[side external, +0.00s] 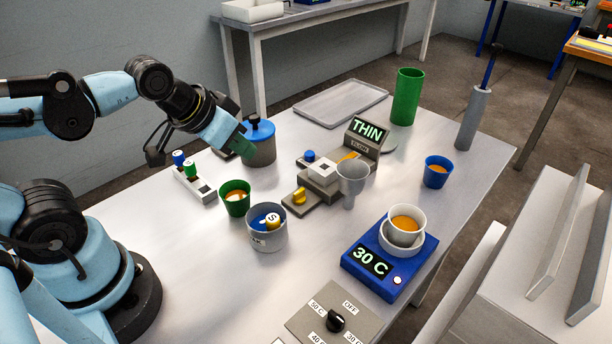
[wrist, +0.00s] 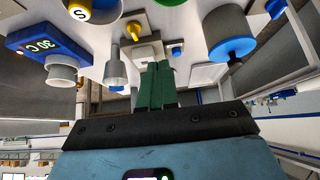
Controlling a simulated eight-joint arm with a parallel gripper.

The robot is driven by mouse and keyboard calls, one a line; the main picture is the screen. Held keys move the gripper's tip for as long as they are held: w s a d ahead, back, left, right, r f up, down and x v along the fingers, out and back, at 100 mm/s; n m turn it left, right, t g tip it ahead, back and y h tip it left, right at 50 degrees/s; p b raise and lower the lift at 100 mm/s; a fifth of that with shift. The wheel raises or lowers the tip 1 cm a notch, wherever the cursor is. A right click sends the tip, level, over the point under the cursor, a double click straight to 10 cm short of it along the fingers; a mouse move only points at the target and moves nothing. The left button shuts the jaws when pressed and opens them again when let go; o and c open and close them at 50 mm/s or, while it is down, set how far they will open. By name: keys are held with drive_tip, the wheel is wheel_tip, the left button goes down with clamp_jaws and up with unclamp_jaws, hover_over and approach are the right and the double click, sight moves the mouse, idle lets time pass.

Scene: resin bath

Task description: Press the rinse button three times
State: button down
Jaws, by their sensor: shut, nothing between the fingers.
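No label reading "rinse" is legible in either view. A small blue button (side external: 309,156) sits on a small block at the left of the grey flow device (side external: 361,143), whose screen reads THIN. The blue button also shows in the wrist view (wrist: 176,50), beyond the fingertips and a little right. A small white button (side external: 397,280) is on the blue 30 C heater (side external: 372,287). My gripper (side external: 246,153) is shut and empty, with green fingers, in front of the blue-lidded grey pot. The gripper (wrist: 161,66) also shows pressed together in the wrist view.
The blue-lidded pot (side external: 262,149) stands close to my gripper. A rack (side external: 195,184) with blue and green caps, a green cup (side external: 235,203), a grey tub (side external: 266,236) and a funnel (side external: 352,178) stand around the device. A flat tray (side external: 343,101) lies behind.

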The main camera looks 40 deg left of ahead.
drive_tip(key=w+r+n+h, duration=0.1)
drive_tip(key=w+r+n, duration=0.15)
drive_tip(key=w, duration=0.65)
drive_tip(key=n+t+h, duration=0.2)
drive_tip(key=n, duration=0.1)
hover_over(310, 156)
drive_tip(key=a, duration=0.1)
drive_tip(key=shift+s+a+f, duration=0.1)
drive_tip(key=shift+a+f, duration=0.05)
drive_tip(key=shift+f, duration=1.45)
drive_tip(key=shift+f, duration=4.4)
drive_tip(key=shift+f, duration=0.15)
drive_tip(key=shift+f, duration=0.25)
